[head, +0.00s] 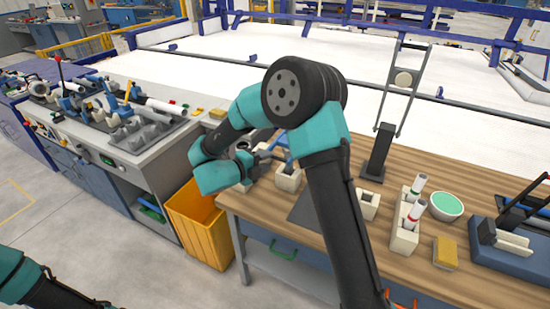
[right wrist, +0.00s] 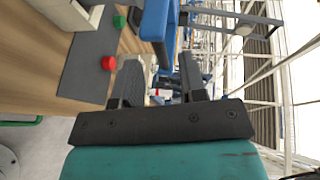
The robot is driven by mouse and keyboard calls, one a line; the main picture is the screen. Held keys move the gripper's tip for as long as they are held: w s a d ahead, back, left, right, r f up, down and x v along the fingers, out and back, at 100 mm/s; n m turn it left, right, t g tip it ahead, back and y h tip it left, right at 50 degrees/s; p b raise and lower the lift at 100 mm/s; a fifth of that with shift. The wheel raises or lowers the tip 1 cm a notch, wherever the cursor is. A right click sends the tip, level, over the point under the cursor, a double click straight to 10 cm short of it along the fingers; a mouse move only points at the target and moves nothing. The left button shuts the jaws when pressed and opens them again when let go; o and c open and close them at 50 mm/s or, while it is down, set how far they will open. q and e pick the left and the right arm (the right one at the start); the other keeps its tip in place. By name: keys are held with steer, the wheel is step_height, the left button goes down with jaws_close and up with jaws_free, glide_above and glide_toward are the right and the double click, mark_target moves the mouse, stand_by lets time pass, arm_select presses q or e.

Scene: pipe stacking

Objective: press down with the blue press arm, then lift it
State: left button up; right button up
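The blue press arm (right wrist: 157,22) stands large in the upper middle of the right wrist view, beyond my right gripper (right wrist: 161,72). Its grey base carries a red button (right wrist: 108,63) and a green button (right wrist: 119,21). In the head view, blue parts of the press (head: 282,141) show only in pieces behind my right arm. My right gripper (head: 268,156) is there, close to the press at the left end of the wooden bench. Its fingers are apart, with nothing held between them. Contact with the press arm cannot be told. My left gripper is out of view.
Pale blocks (head: 288,179) stand close to my right gripper. A dark plate (head: 305,209), a black stand (head: 378,155), a tube holder (head: 407,225), a green bowl (head: 446,207) and a yellow block (head: 445,253) lie to the right. An orange bin (head: 190,210) stands left of the bench.

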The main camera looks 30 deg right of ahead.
mark_target(275, 158)
steer(key=shift+x, duration=2.35)
jaws_close()
